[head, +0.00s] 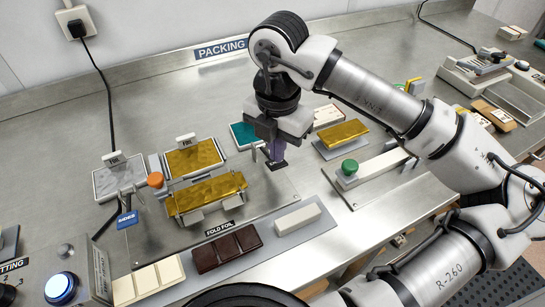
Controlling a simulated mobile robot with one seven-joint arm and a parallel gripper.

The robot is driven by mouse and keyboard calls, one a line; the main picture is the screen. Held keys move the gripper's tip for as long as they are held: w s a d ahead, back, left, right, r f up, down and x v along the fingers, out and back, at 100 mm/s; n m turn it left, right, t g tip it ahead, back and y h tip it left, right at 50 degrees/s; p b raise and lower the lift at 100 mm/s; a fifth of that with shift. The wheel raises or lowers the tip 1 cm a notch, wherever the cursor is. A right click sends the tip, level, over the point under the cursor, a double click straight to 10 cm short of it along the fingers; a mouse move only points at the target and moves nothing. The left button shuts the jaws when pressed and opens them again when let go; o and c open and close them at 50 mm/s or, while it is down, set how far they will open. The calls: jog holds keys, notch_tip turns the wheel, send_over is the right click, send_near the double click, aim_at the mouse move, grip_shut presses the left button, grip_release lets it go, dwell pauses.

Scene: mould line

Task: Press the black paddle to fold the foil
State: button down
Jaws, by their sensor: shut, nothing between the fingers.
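In the head view, a black paddle (277,166) with partly readable white lettering is at the right side of the foil folding station. My gripper (266,152) is shut and empty, right above and beside this paddle. It hides part of the paddle and its mount, and I cannot tell whether they touch. Gold foil (207,194) lies over the front of the station, with light grey blocks below its edge. A second gold sheet (195,157) lies behind it. A blue paddle (127,219) marked SIDES is at the station's left. A FOLD FOIL label (220,229) is in front.
An orange knob (155,180) stands left of the foil. A silver foil stack (118,181) is beyond it. Dark chocolate bars (226,248) lie in front. A green knob (350,167) and gold-wrapped bar (342,134) are at right, near my arm. The back-left table is clear.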

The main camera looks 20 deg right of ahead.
aim_at(277, 165)
jog(key=shift+f+b, duration=2.8)
jog(key=shift+b, duration=0.05)
jog(key=shift+r+p, duration=2.5)
jog(key=shift+r, duration=2.55)
